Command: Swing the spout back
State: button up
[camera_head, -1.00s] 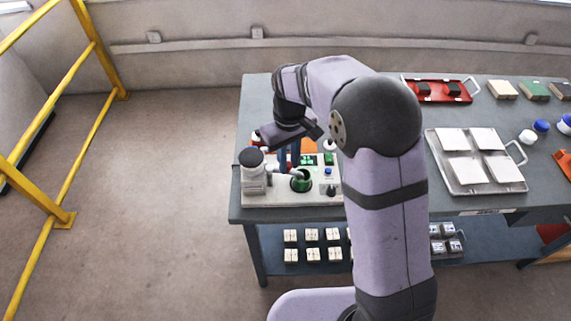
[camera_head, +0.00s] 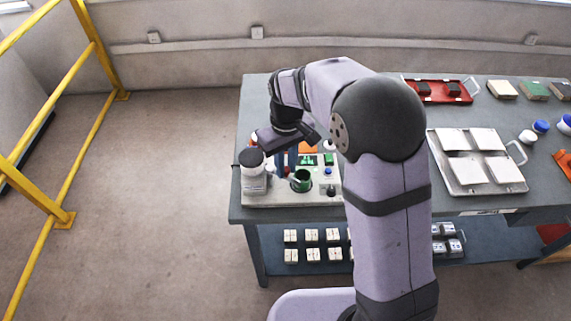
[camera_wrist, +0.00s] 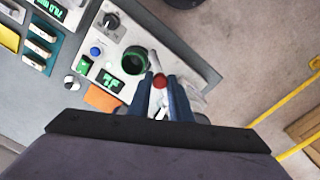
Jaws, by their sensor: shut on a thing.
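My gripper (camera_wrist: 172,96) has blue fingers and is shut on the small red knob (camera_wrist: 160,81) of the spout. The spout (camera_wrist: 154,61) is a pale tube; in the wrist view it lies beside the green cup's rim, not over its middle. The green cup (camera_wrist: 134,60) shows an open, dark inside, and in the head view the cup (camera_head: 301,181) stands on the pale testing unit (camera_head: 275,195). My gripper (camera_head: 285,165) is just behind and left of the cup there. My arm and wrist hide part of the unit.
A white dispenser with a black cap (camera_head: 252,165) stands at the unit's left end. A blue button (camera_wrist: 96,51), a black dial (camera_wrist: 111,21) and a green display (camera_wrist: 108,80) are near the cup. A metal tray of tiles (camera_head: 460,182) is on the right.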

jog(key=shift+s+a, duration=0.4)
jog(key=shift+s, duration=0.05)
jog(key=shift+s+a, duration=0.1)
jog(key=shift+a, duration=0.05)
dwell(0.6)
jog(key=shift+s+a, duration=0.3)
jog(key=shift+a, duration=0.05)
jog(key=shift+s+a, duration=0.1)
jog(key=shift+a, duration=0.1)
jog(key=shift+s+a+p, duration=0.2)
jog(key=shift+a+p, duration=0.2)
jog(key=shift+a, duration=0.05)
dwell(0.4)
